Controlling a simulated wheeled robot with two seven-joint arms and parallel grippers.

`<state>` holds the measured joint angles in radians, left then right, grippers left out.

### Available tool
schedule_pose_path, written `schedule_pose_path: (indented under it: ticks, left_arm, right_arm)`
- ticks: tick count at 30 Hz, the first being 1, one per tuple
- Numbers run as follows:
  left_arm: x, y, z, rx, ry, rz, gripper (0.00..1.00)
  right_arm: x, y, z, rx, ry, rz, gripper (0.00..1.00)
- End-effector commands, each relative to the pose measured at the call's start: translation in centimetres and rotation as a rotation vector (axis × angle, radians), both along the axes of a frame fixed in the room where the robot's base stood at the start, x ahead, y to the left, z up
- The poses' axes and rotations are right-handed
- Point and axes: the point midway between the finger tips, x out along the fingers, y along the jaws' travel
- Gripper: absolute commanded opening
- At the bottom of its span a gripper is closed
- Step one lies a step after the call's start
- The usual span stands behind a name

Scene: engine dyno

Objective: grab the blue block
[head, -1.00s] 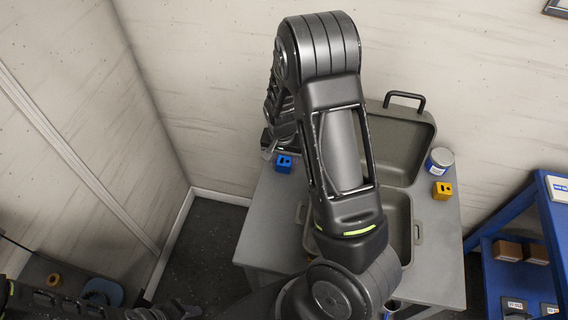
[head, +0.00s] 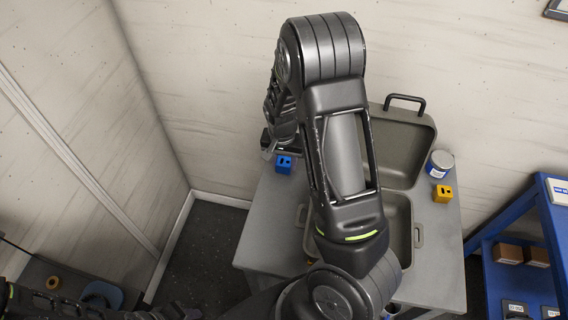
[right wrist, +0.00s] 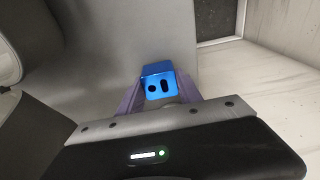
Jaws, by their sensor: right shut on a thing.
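The blue block (head: 284,164) is at the far left corner of the grey table, at my right gripper (head: 268,146). In the right wrist view the blue block (right wrist: 158,84) sits between the two fingers of my right gripper (right wrist: 160,98), which is shut on it. Two dark holes show in the block's face. I cannot tell whether the block is touching the table. My left arm shows at the lower left of the head view, but its gripper's fingers cannot be made out.
An open grey case (head: 402,150) with a black handle stands on the grey table (head: 262,215), partly hidden by my right arm. A can (head: 440,163) and a yellow block (head: 442,193) are right of it. A blue shelf (head: 548,225) stands at the right.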

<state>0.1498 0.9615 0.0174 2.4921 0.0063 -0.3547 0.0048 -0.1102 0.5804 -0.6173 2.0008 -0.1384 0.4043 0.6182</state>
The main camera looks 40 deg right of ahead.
Motion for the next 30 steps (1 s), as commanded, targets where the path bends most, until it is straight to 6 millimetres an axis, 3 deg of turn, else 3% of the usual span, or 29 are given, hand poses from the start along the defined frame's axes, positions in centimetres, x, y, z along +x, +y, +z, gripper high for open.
schedule_pose_path:
  ticks: [9, 15, 30]
  left_arm:
    - [0.0, 0.0, -0.1, -0.001, -0.001, 0.0, 0.36]
    - [0.0, 0.0, -0.1, -0.001, -0.001, 0.0, 0.36]
    - [0.0, 0.0, -0.1, -0.001, 0.0, 0.0, 0.36]
  right_arm:
    - [0.2, 0.1, 6.0, 0.0, -0.006, 0.002, 0.0]
    - [0.1, 0.0, 8.6, 0.0, -0.002, 0.0, 0.0]
    - [0.0, 0.0, 8.9, -0.001, 0.001, 0.0, 0.0]
